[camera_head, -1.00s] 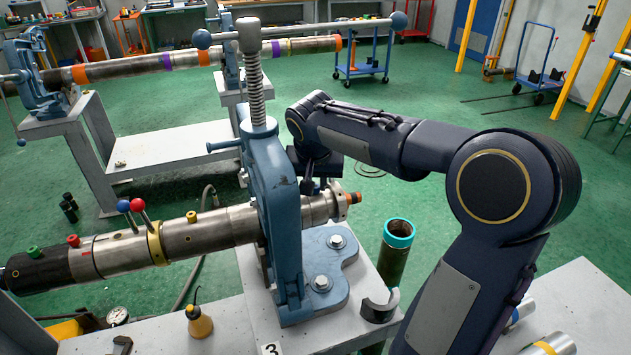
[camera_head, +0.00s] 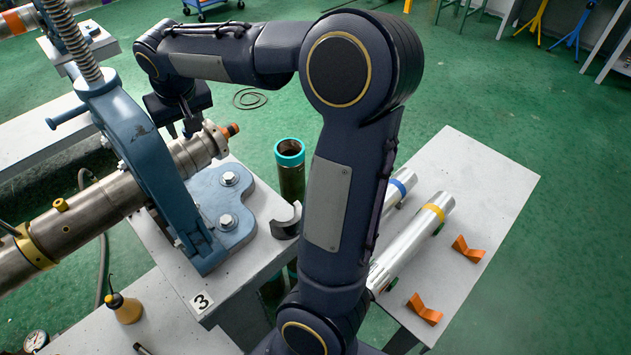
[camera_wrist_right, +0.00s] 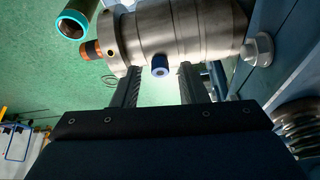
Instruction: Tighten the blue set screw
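The blue set screw (camera_wrist_right: 160,66) sticks out of the grey steel pipe tool (camera_wrist_right: 180,30) in the right wrist view. My right gripper (camera_wrist_right: 158,80) is open, with one finger on each side of the screw in that picture and a clear gap between each finger and it. I cannot tell whether the fingertips reach the screw's depth. In the head view my right gripper (camera_head: 190,130) points down over the tool end (camera_head: 205,147); the screw is hidden there. The tool lies through the blue vise (camera_head: 150,165). My left gripper is not in view.
A dark tube with a teal rim (camera_head: 289,160) stands right of the vise. Polished cylinders (camera_head: 415,235) and orange wedges (camera_head: 425,310) lie on the right bench (camera_head: 485,180). A yellow oil bottle (camera_head: 124,307) stands at front left. The vise frame is close to my right gripper.

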